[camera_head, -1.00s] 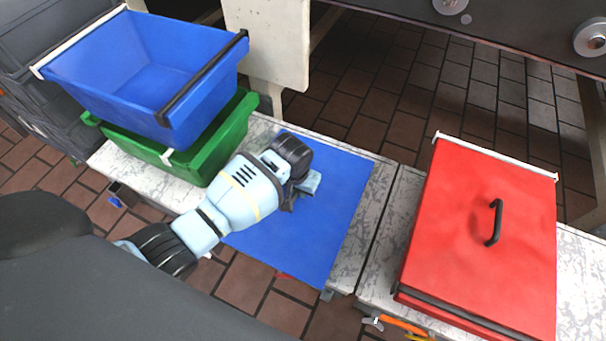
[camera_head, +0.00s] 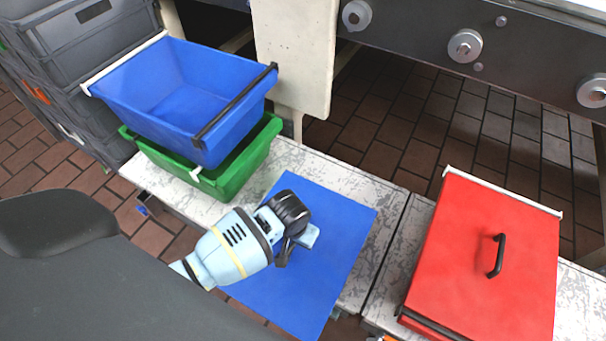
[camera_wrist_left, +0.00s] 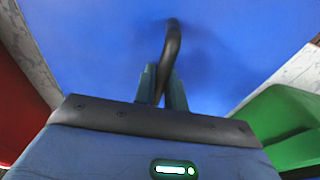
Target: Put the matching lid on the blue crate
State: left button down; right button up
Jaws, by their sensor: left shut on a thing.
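The blue lid (camera_head: 345,228) is a flat blue panel over the pale bench, and its near edge reaches past the bench's front. I cannot tell how far it is above the bench. My left gripper (camera_head: 300,238) is over the lid's middle. In the left wrist view, my left gripper (camera_wrist_left: 163,88) is shut on the lid's black handle (camera_wrist_left: 172,45), with the blue surface behind. The blue crate (camera_head: 185,92) is open at the top, stacked on a green crate (camera_head: 235,172) to the left. My right gripper is not in view.
A red crate with a red lid (camera_head: 470,260) and black handle stands at the right. Grey stacked crates (camera_head: 85,75) stand behind the blue crate at the left. A dark machine frame with rollers (camera_head: 465,45) and a pale panel (camera_head: 295,55) are at the back.

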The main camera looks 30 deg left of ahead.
pick_arm(q)
jog(key=w+d+r, duration=0.1)
jog(key=w+r, duration=0.2)
jog(key=r, duration=0.6)
jog(key=w+r, duration=0.4)
jog(key=r, duration=0.5)
jog(key=s+a+r, duration=0.4)
jog(key=s+r, duration=0.6)
jog(key=r, duration=0.5)
jog(key=shift+s+r, duration=0.2)
